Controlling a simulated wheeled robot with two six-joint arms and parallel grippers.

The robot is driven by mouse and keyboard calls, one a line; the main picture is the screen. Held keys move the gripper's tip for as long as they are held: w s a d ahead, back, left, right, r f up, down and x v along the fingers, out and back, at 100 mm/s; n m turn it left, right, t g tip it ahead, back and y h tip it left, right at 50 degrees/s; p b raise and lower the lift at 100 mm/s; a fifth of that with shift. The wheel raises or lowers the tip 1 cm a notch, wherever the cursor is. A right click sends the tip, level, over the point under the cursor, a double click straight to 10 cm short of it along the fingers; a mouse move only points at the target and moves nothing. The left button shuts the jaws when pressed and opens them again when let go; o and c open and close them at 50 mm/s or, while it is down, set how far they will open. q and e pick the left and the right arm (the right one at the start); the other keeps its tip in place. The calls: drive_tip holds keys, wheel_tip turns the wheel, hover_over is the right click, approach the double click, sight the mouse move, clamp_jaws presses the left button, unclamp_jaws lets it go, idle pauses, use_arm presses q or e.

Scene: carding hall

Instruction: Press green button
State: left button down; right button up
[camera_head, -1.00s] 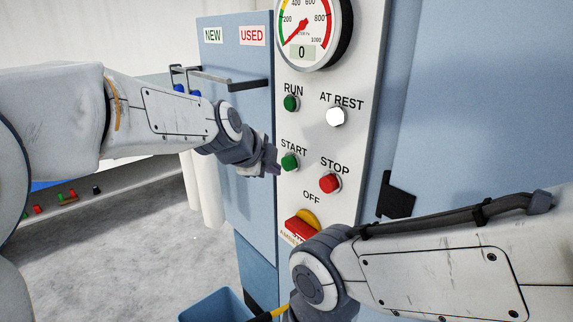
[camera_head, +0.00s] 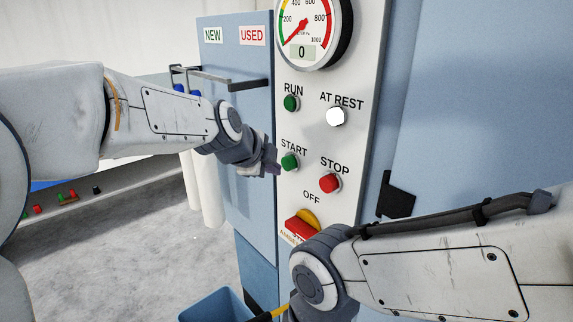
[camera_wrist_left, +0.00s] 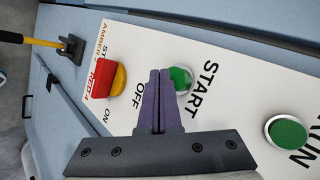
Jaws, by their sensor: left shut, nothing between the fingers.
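The panel (camera_head: 310,205) carries two round green items. The green START button (camera_head: 289,161) sits left of the red STOP button (camera_head: 329,183), and the green one labelled RUN (camera_head: 291,103) is above it. My left gripper (camera_head: 275,158) is shut and empty, its tips just left of the START button in the head view. In the left wrist view its fingers (camera_wrist_left: 160,75) overlap the edge of the green START button (camera_wrist_left: 181,78); whether they touch it I cannot tell. The RUN one (camera_wrist_left: 286,133) shows clear at lower right. My right gripper is out of view.
A white AT REST lamp (camera_head: 335,117) and a gauge reading 0 (camera_head: 303,25) are on the panel. A red-and-yellow OFF switch (camera_head: 301,226) is below, partly behind my right arm. A blue bin (camera_head: 215,306) stands low at the front.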

use_arm(q)
drive_tip(key=shift+w+d, duration=0.1)
drive_tip(key=shift+d, duration=0.05)
idle(0.3)
drive_tip(key=shift+w+d, duration=0.1)
drive_tip(key=shift+d, duration=0.15)
drive_tip(key=shift+w+d, duration=0.35)
drive_tip(key=shift+d, duration=0.05)
idle(0.8)
idle(0.3)
drive_tip(key=shift+s+a+b, duration=0.6)
drive_tip(key=shift+a+b, duration=0.2)
drive_tip(key=shift+b, duration=0.2)
